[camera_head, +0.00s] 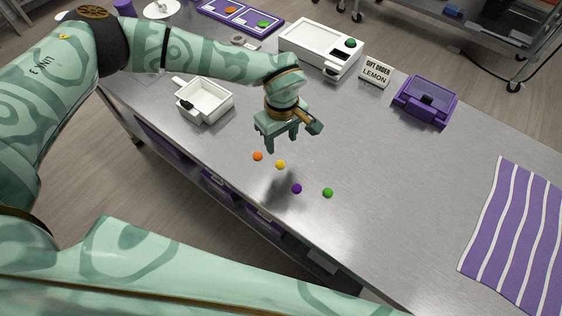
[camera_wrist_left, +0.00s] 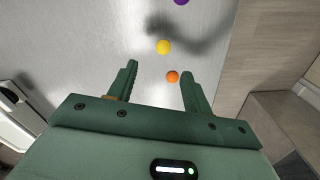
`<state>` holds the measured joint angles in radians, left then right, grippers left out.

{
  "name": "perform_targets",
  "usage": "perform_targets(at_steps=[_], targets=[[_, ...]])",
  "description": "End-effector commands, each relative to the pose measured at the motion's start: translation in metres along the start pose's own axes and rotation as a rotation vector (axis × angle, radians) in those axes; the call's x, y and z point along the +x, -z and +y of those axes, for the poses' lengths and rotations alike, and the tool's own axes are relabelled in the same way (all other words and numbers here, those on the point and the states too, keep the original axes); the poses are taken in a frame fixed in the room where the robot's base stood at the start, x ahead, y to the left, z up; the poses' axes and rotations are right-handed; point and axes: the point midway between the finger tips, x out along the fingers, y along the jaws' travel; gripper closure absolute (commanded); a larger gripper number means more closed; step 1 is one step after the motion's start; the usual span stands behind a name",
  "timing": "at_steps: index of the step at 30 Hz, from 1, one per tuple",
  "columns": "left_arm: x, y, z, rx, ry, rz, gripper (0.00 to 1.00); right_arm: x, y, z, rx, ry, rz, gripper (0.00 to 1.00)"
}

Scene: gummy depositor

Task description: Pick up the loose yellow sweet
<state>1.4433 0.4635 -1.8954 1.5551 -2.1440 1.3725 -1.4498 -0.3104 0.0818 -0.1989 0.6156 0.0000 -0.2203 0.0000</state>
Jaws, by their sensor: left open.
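The loose yellow sweet (camera_head: 280,165) lies on the grey steel table, in a loose row between an orange sweet (camera_head: 258,156) and a purple sweet (camera_head: 297,188). A green sweet (camera_head: 328,192) lies at the right end of the row. My left gripper (camera_head: 282,143) is open and empty above the table, just behind the orange and yellow sweets. In the left wrist view, the yellow sweet (camera_wrist_left: 163,47) shows beyond the fingertips, and the orange sweet (camera_wrist_left: 172,77) shows between them. My right gripper is not in view.
A white handled tray (camera_head: 205,103) stands left of the gripper. A white machine (camera_head: 322,47), a "GIFT ORDER LEMON" sign (camera_head: 375,74) and a purple device (camera_head: 426,101) stand behind. A striped purple cloth (camera_head: 520,235) lies at right. The table right of the sweets is clear.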

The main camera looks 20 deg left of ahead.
Motion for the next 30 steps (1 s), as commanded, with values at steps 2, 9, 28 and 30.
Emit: perform_targets(at_steps=[2, 9, 28, 30], targets=[[0.017, -0.001, 0.0, -0.001, 0.002, -0.002, 0.5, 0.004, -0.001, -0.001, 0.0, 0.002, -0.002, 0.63], [0.035, 0.0, -0.001, -0.001, 0.0, 0.0, 0.5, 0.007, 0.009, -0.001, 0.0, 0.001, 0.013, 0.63], [0.083, -0.001, -0.006, -0.001, -0.001, 0.001, 0.7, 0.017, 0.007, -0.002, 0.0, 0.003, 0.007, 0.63], [0.083, -0.001, -0.006, -0.002, -0.001, 0.001, 0.89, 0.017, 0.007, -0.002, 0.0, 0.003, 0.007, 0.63]])
